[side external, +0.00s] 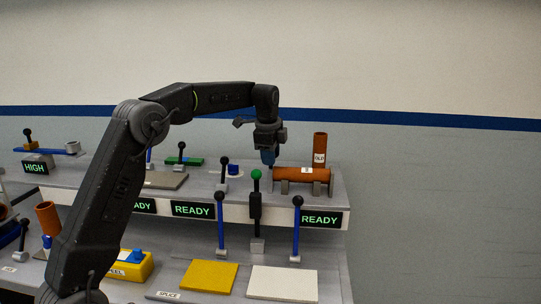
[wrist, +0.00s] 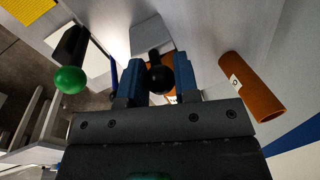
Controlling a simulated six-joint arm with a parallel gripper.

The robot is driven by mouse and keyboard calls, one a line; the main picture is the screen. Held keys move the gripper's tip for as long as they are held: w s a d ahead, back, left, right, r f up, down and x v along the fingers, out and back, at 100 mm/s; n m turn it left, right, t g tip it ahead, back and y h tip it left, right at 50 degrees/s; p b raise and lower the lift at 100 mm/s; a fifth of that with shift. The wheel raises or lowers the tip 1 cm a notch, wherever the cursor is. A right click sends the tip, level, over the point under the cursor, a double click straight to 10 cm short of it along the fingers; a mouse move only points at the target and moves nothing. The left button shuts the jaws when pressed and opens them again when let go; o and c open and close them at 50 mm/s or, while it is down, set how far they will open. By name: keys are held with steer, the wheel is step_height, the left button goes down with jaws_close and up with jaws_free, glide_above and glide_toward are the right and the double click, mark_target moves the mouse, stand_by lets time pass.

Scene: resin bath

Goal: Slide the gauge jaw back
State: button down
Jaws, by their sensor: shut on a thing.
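My gripper (side external: 268,160) is above the upper shelf, left of a copper-brown pipe (side external: 298,174) lying in grey supports. In the wrist view my gripper (wrist: 159,75) has its two blue fingers on either side of a black ball knob (wrist: 159,82) and is shut on it. The knob seems to top the gauge jaw, but I cannot confirm this; the jaw itself is hidden behind the fingers and knob. A brown surface shows between the fingers beyond the knob, partly hidden.
An upright pipe labelled OLD (side external: 320,147) stands behind the lying pipe. A green-knobbed lever (side external: 256,175) and black-knobbed levers, one with a blue shaft (side external: 297,220), stand in front. READY signs line the shelf edge. Yellow (side external: 208,276) and white (side external: 282,283) plates lie below.

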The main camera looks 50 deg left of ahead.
steer(key=shift+s+a, duration=0.1)
steer(key=s+a, duration=0.3)
steer(key=shift+s+a, duration=0.2)
steer(key=c, duration=0.9)
jaws_free()
steer(key=shift+o, duration=0.2)
steer(key=shift+r, duration=0.1)
step_height(320, 180, up, 13)
steer(key=s+d, duration=0.1)
steer(key=s, duration=0.1)
steer(key=shift+d+r, duration=0.2)
steer(key=shift+d, duration=0.05)
steer(key=shift+s, duration=0.1)
